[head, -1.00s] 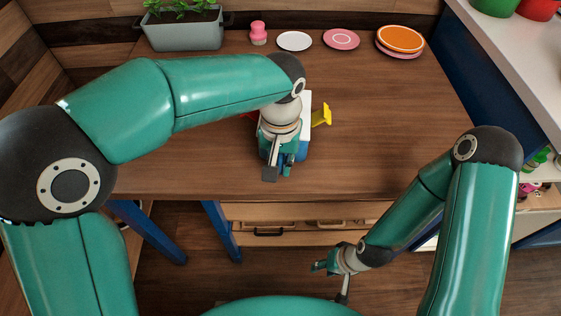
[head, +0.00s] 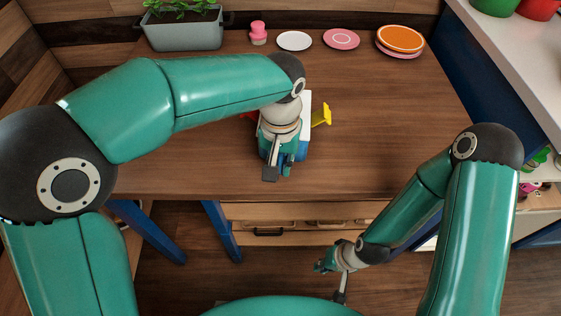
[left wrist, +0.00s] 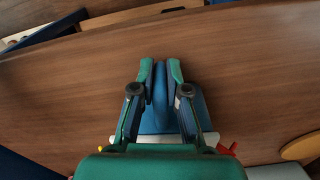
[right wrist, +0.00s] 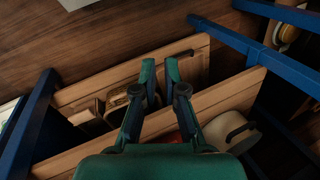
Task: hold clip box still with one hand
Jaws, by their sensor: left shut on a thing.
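The clip box is a blue box (left wrist: 158,120) on the wooden table, with a white panel (head: 306,103), a yellow clip (head: 322,114) at its right and a red clip (head: 249,115) at its left. My left arm hides much of it in the head view. My left gripper (head: 280,168) is over it; in the left wrist view my left gripper (left wrist: 160,70) is shut on a raised blue part of the box. My right gripper (head: 325,266) is low in front of the table; in the right wrist view its fingertips (right wrist: 160,68) are slightly apart with nothing between them.
A grey planter (head: 184,32), a pink shaker (head: 258,33) and several plates (head: 294,41) stand at the back. The table's right side is clear.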

